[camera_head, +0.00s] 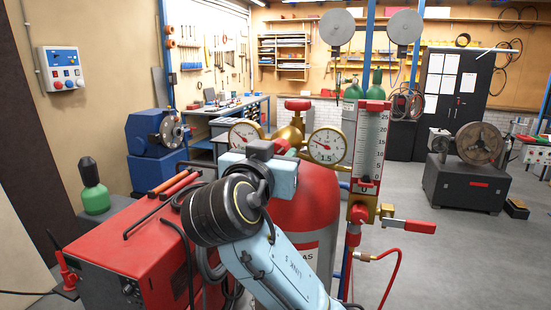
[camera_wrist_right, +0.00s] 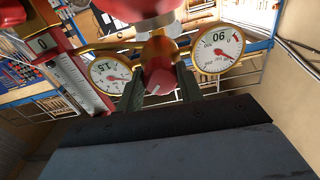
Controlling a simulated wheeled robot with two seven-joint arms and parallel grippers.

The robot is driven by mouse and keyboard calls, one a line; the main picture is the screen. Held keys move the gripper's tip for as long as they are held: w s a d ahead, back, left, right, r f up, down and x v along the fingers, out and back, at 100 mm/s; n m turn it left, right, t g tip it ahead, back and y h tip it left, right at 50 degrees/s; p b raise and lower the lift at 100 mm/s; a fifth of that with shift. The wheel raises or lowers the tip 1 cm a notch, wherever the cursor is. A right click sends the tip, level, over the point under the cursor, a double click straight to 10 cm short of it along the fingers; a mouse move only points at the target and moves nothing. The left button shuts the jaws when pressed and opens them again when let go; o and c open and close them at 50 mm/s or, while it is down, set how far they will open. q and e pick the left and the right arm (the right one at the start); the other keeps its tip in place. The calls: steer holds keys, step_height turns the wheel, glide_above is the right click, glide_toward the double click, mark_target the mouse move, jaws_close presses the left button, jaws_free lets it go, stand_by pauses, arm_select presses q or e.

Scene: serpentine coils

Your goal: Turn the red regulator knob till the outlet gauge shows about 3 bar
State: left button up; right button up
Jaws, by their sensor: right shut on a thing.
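The red regulator knob (camera_wrist_right: 158,78) sits between the two dark fingers of my right gripper (camera_wrist_right: 159,90), which is shut on it. In the head view only part of the knob (camera_head: 282,146) shows above the gripper body, and the fingertips are mostly hidden. The brass regulator (camera_head: 297,122) carries two round white gauges. The left gauge (camera_head: 245,133) is partly hidden by my gripper. Both gauges also show in the wrist view. My left gripper is not in view.
A red cylinder (camera_head: 315,195) stands under the regulator. A red-framed flow meter (camera_head: 370,145) and a red-handled valve (camera_head: 408,225) are close on the right. A red machine (camera_head: 130,255) with tools on top is at left.

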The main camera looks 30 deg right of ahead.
steer(key=shift+m+b, duration=4.2)
steer(key=shift+b, duration=0.85)
steer(key=o, duration=1)
steer(key=shift+r, duration=0.15)
step_height(320, 180, up, 10)
steer(key=shift+f, duration=0.1)
